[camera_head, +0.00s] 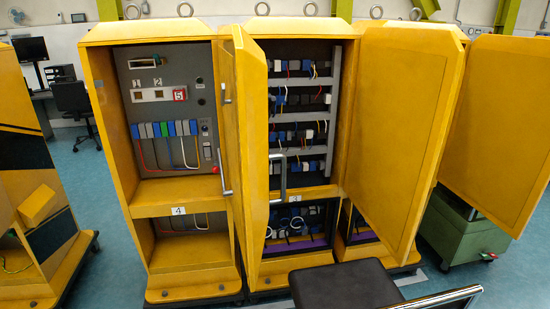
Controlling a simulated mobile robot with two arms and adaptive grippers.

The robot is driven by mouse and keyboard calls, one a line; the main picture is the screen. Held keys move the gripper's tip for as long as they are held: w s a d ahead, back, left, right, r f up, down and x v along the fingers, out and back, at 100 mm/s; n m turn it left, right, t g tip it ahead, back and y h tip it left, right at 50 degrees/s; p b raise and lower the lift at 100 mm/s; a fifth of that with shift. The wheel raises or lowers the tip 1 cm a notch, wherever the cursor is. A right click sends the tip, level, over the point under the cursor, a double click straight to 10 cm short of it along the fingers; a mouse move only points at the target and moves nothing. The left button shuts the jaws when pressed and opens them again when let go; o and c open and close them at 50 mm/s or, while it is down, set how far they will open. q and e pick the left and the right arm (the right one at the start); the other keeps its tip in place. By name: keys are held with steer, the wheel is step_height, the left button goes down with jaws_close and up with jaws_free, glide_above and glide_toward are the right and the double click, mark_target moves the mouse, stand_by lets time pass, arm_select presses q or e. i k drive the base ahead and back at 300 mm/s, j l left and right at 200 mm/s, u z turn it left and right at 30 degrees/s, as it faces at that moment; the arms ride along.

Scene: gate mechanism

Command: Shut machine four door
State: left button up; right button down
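Machine four is the yellow cabinet (100,130) with a label "4" (178,211) on its lower ledge. Its front is open, showing a grey panel (195,75) with switches, blue and green blocks and coloured wires. A yellow door (252,150) stands swung out at the right side of this opening, seen nearly edge-on. A metal handle (278,175) sticks out on the door's right side, in front of the neighbouring cabinet. I cannot see for certain where the door is hinged. Neither of my grippers is in view.
The neighbouring cabinet (345,95) is open, with wired rows inside. More yellow doors (400,140) (500,120) stand open at right. A dark padded seat (345,285) and a chrome bar (435,299) are at the bottom. Blue floor (110,225) is clear at left.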

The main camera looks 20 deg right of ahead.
mark_target(243, 66)
steer(key=i+l, duration=0.1)
steer(key=l, duration=0.4)
steer(key=i+l+u, duration=0.15)
steer(key=l, duration=0.35)
steer(key=i+l, duration=0.1)
steer(key=l, duration=0.45)
steer(key=u, duration=0.05)
